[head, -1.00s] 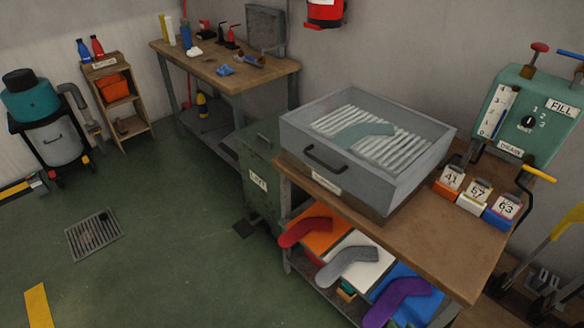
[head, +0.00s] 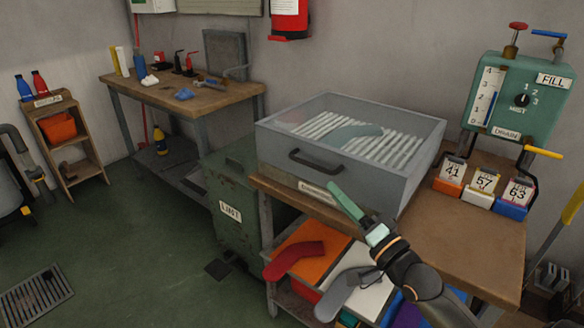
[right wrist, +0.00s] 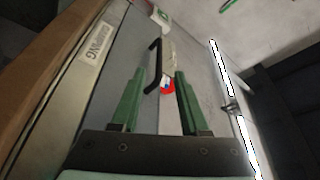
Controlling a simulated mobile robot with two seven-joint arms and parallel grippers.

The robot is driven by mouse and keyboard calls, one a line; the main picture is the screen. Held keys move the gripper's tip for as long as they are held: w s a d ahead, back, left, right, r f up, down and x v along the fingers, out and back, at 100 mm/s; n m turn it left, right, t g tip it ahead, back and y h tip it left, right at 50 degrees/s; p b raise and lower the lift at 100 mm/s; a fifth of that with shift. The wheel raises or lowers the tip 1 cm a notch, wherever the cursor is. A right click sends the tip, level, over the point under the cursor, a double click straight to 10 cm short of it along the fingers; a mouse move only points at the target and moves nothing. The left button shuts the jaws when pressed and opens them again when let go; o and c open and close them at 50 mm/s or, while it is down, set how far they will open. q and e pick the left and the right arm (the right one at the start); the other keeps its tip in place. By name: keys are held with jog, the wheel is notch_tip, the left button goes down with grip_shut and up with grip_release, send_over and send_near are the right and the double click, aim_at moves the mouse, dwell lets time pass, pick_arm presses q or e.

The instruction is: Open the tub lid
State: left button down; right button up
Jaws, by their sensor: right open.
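The grey tub (head: 350,150) sits on the wooden bench. Its clear lid (head: 330,105) is down, and a white ribbed rack and a teal sock shape show through it. A black bar handle (head: 315,160) is on the tub's front; it also shows in the right wrist view (right wrist: 153,62). My right gripper (head: 345,200), with green fingers, is in front of the tub, below and right of the handle. In the right wrist view it (right wrist: 159,74) is open, with nothing held, and the handle lies ahead near its fingertips. My left gripper is out of view.
Blocks marked 41, 57 and 63 (head: 483,180) stand right of the tub, below a green control box (head: 520,100). Red (head: 292,258) and grey (head: 345,292) sock shapes lie on the lower shelf. A green bin (head: 235,200) stands left of the bench.

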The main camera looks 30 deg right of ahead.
aim_at(307, 163)
jog(key=b+x, duration=0.1)
jog(key=x, duration=0.9)
jog(key=shift+w, duration=0.3)
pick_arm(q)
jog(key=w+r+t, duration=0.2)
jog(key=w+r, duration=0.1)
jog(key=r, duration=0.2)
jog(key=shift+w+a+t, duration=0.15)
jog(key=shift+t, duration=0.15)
pick_arm(e)
jog(key=shift+w+r, duration=0.1)
jog(key=shift+w, duration=0.45)
grip_shut()
